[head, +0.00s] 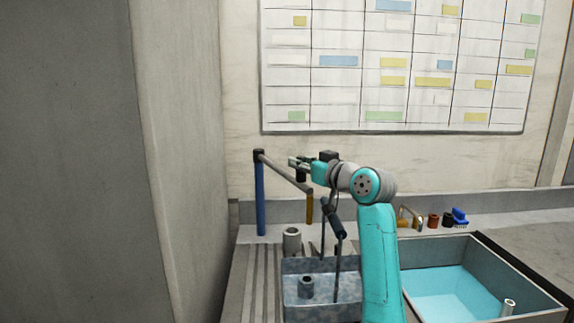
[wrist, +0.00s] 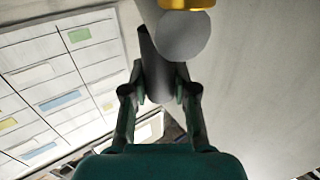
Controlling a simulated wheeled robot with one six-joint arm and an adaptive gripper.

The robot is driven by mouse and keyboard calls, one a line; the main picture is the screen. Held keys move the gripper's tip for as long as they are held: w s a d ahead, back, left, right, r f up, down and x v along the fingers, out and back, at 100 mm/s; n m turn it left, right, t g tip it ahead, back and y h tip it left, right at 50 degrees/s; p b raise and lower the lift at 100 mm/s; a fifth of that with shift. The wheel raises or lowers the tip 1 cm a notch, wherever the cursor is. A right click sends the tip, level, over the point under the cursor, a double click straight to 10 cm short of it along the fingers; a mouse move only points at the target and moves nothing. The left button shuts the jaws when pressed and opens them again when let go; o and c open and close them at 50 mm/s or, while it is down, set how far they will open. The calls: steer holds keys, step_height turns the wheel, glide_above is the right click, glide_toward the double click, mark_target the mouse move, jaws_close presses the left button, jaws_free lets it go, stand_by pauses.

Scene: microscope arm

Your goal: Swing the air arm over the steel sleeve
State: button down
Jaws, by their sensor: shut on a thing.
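The air arm (head: 284,174) is a grey bar that reaches out from the top of a blue post (head: 260,198). A yellow nozzle (head: 309,209) hangs from its far end. My gripper (head: 296,164) is shut on the grey bar. In the wrist view the bar (wrist: 156,75) runs between my two fingers, with a yellow part at the top edge. A grey hollow cylinder (head: 291,241) stands upright on the counter, below and left of the nozzle. A similar short one (head: 305,288) stands in the speckled tray. I cannot tell which is the steel sleeve.
The speckled blue-grey tray (head: 324,303) sits in front of the post. A sink with turquoise water (head: 445,292) lies to the right, with a small pale cylinder (head: 508,307) in it. Small coloured items stand behind the sink. A grey wall (head: 175,150) closes the left side.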

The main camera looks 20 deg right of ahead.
steer(key=shift+d, duration=0.1)
steer(key=c, duration=0.9)
jaws_free()
steer(key=v, duration=1.2)
steer(key=shift+s, duration=0.1)
